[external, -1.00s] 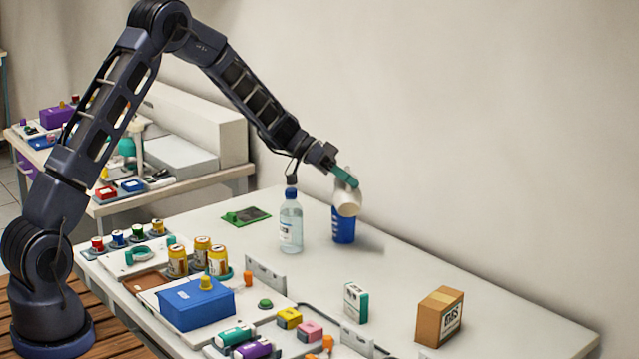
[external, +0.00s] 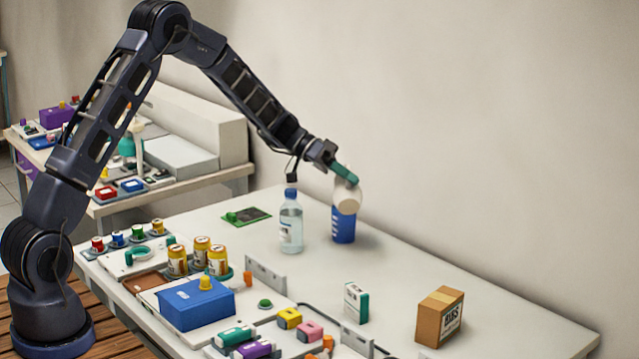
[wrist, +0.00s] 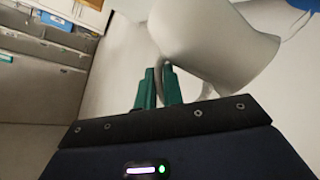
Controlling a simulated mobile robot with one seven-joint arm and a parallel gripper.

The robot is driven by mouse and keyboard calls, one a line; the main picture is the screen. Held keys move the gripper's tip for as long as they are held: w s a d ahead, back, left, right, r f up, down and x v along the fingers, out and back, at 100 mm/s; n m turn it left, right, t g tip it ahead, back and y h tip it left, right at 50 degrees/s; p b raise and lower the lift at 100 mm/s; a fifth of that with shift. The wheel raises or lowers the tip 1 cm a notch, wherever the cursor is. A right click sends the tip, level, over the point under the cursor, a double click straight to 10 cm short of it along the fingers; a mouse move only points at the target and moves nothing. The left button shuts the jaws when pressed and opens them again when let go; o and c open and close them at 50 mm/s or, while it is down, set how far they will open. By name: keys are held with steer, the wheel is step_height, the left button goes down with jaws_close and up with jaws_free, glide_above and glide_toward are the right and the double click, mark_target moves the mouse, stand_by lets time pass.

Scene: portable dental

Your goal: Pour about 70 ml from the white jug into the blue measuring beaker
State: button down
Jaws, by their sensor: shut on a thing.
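The white jug (external: 348,198) is held tilted in the air, its body directly above the blue measuring beaker (external: 343,228). The beaker stands upright on the table with pale marks on its side. My gripper (external: 344,174) has green fingers and is shut on the jug. In the wrist view the gripper (wrist: 158,88) closes on the handle of the jug (wrist: 215,45), which fills the upper middle. A bit of blue, likely the beaker (wrist: 302,4), shows at the top right corner. No stream of liquid can be made out, and the levels inside are hidden.
A clear bottle with a blue cap (external: 291,222) stands just left of the beaker. A green board (external: 246,216) lies further left. A small white and green box (external: 356,302) and a brown carton (external: 439,316) stand nearer the front. The table right of the beaker is clear.

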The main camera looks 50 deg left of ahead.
mark_target(349, 197)
steer(key=f, duration=0.1)
steer(key=s+d+m+y, duration=0.1)
steer(key=d+f+m+t+y, duration=0.1)
steer(key=shift+s+f, duration=0.25)
steer(key=shift+f, duration=0.1)
steer(key=shift+y, duration=0.4)
steer(key=shift+s+d+m, duration=0.1)
steer(key=shift+d+m, duration=0.05)
steer(key=shift+m, duration=0.15)
step_height(349, 197, down, 6)
steer(key=t+y, duration=0.1)
steer(key=shift+s+d+m, duration=0.2)
steer(key=shift+d+m, duration=0.05)
steer(key=shift+m, duration=0.15)
steer(key=shift+d+f+y, duration=0.1)
steer(key=shift+f+y, duration=0.1)
steer(key=shift+y, duration=0.1)
